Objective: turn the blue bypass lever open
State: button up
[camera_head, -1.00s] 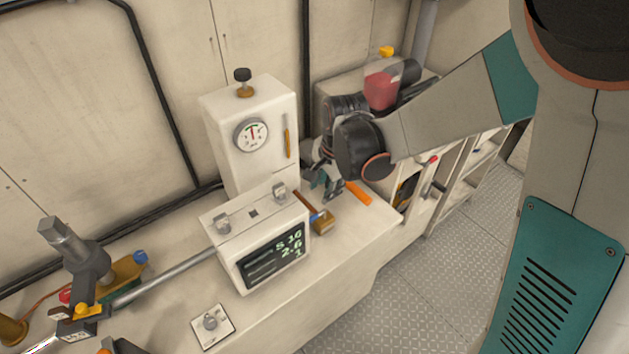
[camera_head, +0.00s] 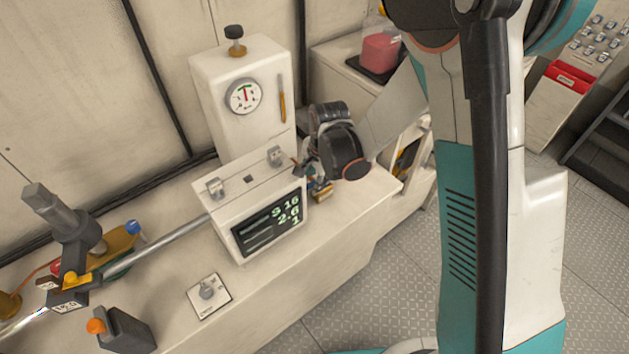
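A small blue knob (camera_head: 132,227) shows at the far left, on the yellow-brown fitting beside the grey pipework; I cannot tell whether it belongs to the bypass lever. A brown-and-gold block (camera_head: 321,192) sits at the right side of the display box, with a small bluish part by it. My gripper (camera_head: 308,176) is low over the bench, close to that block and the box's right end. Its fingers are small and partly hidden by the wrist, so I cannot tell whether it touches anything or how far it is open.
The display box (camera_head: 250,200) stands mid-bench in front of a white gauge cabinet (camera_head: 225,75). A grey pipe (camera_head: 160,245) runs left from the box. A knob plate (camera_head: 209,296) and a dark block with an orange knob (camera_head: 126,330) lie nearer. The bench's right front is mostly clear.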

jog(key=shift+f, duration=0.2)
grip_shut()
